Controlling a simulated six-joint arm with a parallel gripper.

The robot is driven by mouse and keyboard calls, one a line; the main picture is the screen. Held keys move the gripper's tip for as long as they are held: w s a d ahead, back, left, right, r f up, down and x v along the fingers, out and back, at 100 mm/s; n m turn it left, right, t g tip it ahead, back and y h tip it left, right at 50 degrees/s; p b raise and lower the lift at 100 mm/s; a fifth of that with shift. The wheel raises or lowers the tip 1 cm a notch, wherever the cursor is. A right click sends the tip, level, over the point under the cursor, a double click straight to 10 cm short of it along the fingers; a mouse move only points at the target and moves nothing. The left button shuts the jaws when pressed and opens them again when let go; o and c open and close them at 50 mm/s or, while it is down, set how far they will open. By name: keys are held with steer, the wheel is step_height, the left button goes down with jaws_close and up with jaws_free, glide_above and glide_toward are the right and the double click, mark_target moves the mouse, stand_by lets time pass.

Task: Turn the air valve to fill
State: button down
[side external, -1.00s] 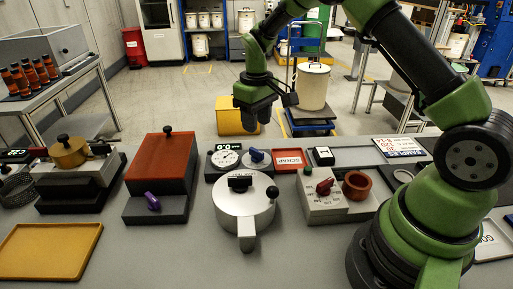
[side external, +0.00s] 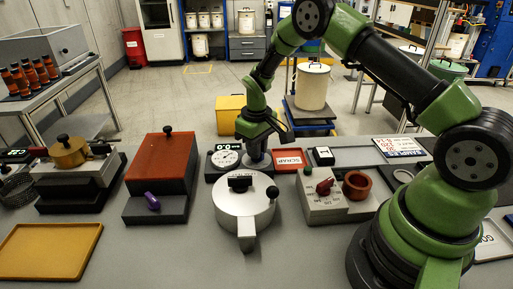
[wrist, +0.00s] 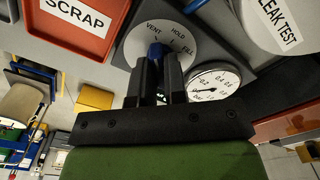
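In the side view my gripper (side external: 259,160) stands over the valve and hides the knob. The pressure gauge (wrist: 213,84) beside it has its needle near the low end.
The red SCRAP tray (side external: 290,160) lies right of the valve in the side view. The silver round pot (side external: 246,208) with a black-knobbed handle stands just in front.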

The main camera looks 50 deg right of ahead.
steer(key=shift+m, duration=0.3)
steer(key=m, duration=1.3)
steer(key=shift+m, duration=2.1)
steer(key=c, duration=1.2)
jaws_free()
steer(key=shift+o, duration=0.2)
steer(key=shift+r, duration=0.1)
